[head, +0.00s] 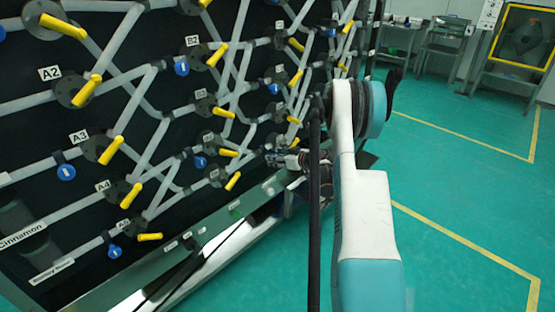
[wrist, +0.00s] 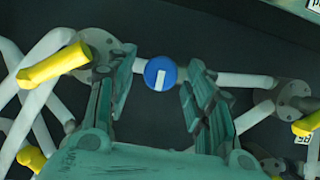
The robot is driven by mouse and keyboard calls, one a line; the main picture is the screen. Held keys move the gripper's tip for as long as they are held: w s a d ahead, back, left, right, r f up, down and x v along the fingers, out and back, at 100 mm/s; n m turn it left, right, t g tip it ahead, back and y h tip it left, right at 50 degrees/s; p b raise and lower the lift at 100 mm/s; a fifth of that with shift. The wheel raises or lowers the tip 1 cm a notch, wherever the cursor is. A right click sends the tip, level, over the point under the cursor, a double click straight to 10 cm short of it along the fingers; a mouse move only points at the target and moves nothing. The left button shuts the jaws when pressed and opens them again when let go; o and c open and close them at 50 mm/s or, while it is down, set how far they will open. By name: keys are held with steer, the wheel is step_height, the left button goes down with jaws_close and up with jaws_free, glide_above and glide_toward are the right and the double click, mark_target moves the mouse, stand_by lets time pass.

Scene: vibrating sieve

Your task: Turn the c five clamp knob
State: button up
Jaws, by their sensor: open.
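A round blue knob (wrist: 160,73) with a white bar sits on a pale pipe in the wrist view. It lies between the fingertips of my gripper (wrist: 160,60), with a gap to each finger. No label for this knob can be read, so I cannot confirm that it is the C5 clamp knob. In the head view my gripper (head: 278,158) is at the lower right part of the pipe panel, partly behind my own arm. The knob at its fingers cannot be made out there. The fingers are spread and hold nothing.
Yellow valve handles flank the knob, one at left (wrist: 52,65) and one at right (wrist: 307,125). The panel holds many pipes and other blue knobs, such as one near A3 (head: 66,172). A metal rail (head: 225,215) runs below. Open green floor (head: 450,190) lies right.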

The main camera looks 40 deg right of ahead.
steer(key=c, duration=1.1)
steer(key=shift+o, duration=0.2)
steer(key=m+t+y, duration=0.1)
steer(key=m+y, duration=0.1)
steer(key=m, duration=0.3)
steer(key=m+t+y, duration=0.1)
steer(key=m+y, duration=0.1)
steer(key=m, duration=0.3)
steer(key=d+f+m+t+y, duration=0.1)
steer(key=m+y, duration=0.2)
steer(key=m, duration=0.2)
stand_by(0.4)
steer(key=o, duration=1.1)
steer(key=shift+c, duration=0.2)
